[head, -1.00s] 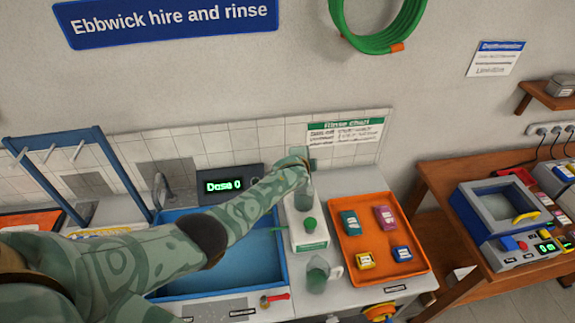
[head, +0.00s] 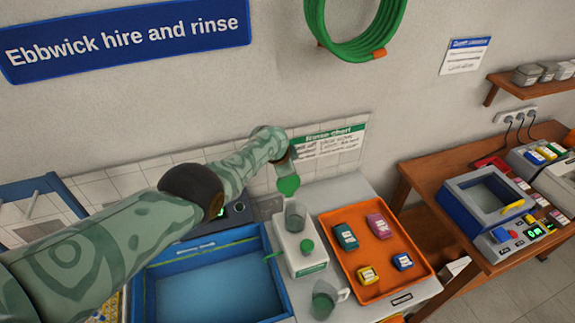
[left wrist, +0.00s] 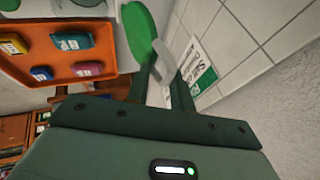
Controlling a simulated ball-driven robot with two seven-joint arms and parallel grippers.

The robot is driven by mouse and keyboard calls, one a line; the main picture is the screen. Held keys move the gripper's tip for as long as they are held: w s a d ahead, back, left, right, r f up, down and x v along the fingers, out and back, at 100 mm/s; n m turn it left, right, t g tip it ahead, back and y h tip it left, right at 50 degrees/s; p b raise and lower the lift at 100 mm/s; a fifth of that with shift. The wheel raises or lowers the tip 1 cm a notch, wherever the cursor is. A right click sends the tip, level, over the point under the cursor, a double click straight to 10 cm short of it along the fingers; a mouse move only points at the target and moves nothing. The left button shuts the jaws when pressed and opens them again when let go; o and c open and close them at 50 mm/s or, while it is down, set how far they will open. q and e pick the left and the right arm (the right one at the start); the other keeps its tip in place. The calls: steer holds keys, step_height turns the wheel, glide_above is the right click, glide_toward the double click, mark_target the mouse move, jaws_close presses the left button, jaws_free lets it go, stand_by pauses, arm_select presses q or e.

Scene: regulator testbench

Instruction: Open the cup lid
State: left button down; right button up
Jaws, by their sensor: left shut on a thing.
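A grey, see-through cup (head: 296,216) stands on the white box (head: 303,262) beside the blue sink. A green lid (head: 288,186) shows just above the cup's rim, tilted with its flat face towards the head camera. In the left wrist view the lid (left wrist: 139,32) is beyond the fingers. My left gripper (left wrist: 165,80) is shut on the lid, by a grey part between its fingertips. In the head view my left gripper (head: 283,160) is above the cup, partly hidden by its arm. I cannot tell whether the lid still touches the cup. My right gripper is not in view.
An orange tray (head: 342,270) with several coloured blocks lies right of the box. A clear jug (head: 323,300) stands in front. The blue sink (head: 210,250) is at left. The tiled wall with a chart (head: 330,143) is close behind my gripper.

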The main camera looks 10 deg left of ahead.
arm_select(q)
steer(key=shift+s+a+f, duration=0.1)
steer(key=shift+s+f, duration=0.2)
steer(key=shift+f, duration=0.15)
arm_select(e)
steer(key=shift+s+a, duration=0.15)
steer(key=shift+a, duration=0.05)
arm_select(q)
steer(key=c, duration=1.6)
jaws_free()
steer(key=shift+o, duration=0.5)
steer(key=shift+w, duration=0.3)
steer(key=shift+r, duration=0.1)
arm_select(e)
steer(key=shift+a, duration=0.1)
arm_select(q)
steer(key=shift+r, duration=0.15)
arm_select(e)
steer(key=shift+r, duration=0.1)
